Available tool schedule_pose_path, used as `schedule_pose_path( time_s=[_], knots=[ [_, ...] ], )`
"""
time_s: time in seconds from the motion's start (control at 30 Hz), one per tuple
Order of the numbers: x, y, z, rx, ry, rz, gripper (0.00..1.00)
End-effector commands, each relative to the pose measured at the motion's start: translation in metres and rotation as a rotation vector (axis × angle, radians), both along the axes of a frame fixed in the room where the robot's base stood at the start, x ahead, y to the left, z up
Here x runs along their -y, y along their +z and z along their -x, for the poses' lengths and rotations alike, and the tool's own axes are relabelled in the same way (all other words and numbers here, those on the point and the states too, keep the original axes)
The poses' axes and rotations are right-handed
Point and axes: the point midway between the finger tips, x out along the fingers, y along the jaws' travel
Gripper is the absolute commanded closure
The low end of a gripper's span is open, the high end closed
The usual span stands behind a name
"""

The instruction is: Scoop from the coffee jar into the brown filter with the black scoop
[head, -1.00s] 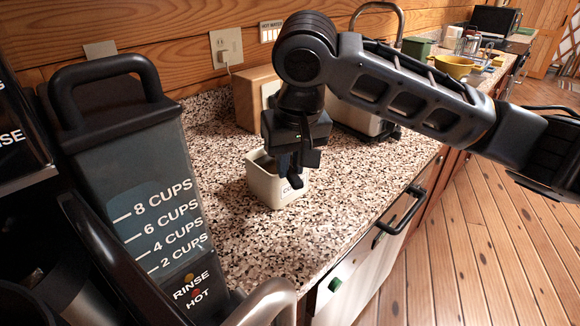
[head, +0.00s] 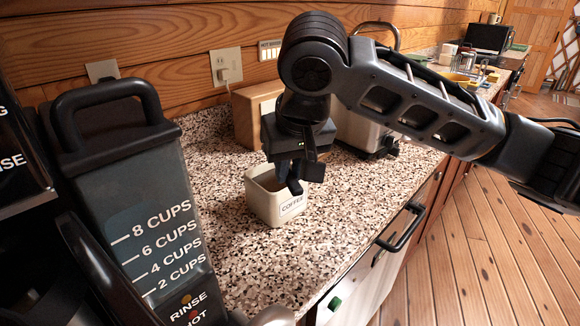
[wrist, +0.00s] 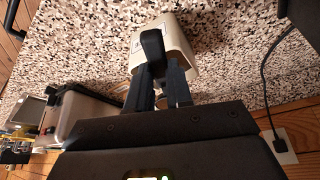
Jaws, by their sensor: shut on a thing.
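The white coffee jar (head: 262,205), labelled COFFEE, stands open and upright on the speckled counter. It also shows in the wrist view (wrist: 181,42). My gripper (head: 291,178) points down just over the jar's right rim. In the wrist view its two fingers are close together, shut on the black scoop (wrist: 152,44), whose dark end overlaps the jar. I cannot tell how far the scoop reaches inside or whether it carries coffee. The brown filter is not visible in either view.
A coffee maker with a clear, cup-marked tank (head: 140,205) fills the left foreground. A wooden box (head: 247,118) and a metal toaster (head: 358,128) stand behind the jar. The counter in front of the jar is clear. A drawer handle (head: 402,228) juts from the counter front.

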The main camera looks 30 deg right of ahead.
Motion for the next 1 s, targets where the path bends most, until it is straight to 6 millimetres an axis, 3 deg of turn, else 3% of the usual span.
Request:
schedule_pose_path(
  time_s=[0.6,1.0],
  knots=[
    [0.000,0.036,0.000,-0.001,-0.001,-0.001,1.00],
    [0.000,0.045,0.000,0.000,-0.001,-0.001,1.00]
  ],
)
